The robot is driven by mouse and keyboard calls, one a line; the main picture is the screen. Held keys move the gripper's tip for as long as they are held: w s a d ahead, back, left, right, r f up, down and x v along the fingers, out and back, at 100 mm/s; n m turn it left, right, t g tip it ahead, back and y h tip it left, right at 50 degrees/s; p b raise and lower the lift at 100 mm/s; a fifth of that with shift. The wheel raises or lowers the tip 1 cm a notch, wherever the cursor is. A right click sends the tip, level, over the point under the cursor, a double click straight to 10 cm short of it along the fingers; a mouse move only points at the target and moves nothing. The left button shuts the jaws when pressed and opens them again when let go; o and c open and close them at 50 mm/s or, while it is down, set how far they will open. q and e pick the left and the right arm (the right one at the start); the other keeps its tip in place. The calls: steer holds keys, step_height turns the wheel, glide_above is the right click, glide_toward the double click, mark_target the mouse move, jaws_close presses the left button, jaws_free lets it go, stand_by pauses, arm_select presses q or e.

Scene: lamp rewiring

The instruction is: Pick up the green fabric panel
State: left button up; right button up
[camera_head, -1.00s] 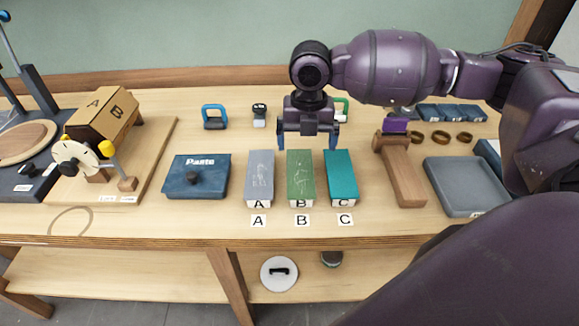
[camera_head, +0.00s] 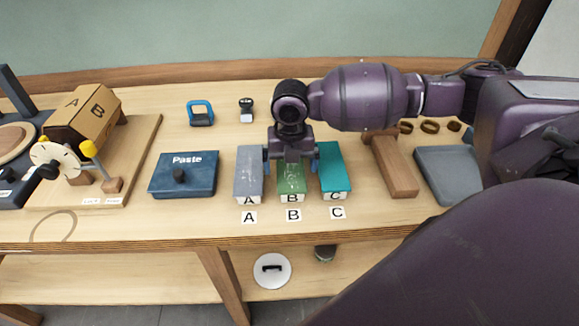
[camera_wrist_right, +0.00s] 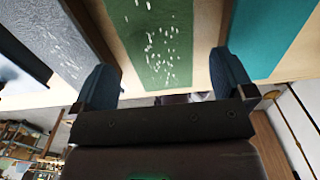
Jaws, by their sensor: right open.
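The green fabric panel (camera_head: 291,183), with pale leaf-like marks, lies flat on the bench above the B label, between the grey panel (camera_head: 249,175) and the teal panel (camera_head: 334,171). My right gripper (camera_head: 291,168) is over the green panel, its open fingers on either side of it, and hides its far part. In the right wrist view the green panel (camera_wrist_right: 155,40) lies between the two blue fingertips, with nothing gripped. I cannot tell the exact height of the fingertips above the bench. My left gripper is not in view.
The fingers are close to the grey and teal panels on both sides. A blue Paste box (camera_head: 184,174) stands to the left, and a wooden block tool (camera_head: 393,168) and a grey tray (camera_head: 448,178) to the right.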

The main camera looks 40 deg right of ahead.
steer(key=shift+f, duration=0.8)
steer(key=c, duration=1)
steer(key=shift+r, duration=0.1)
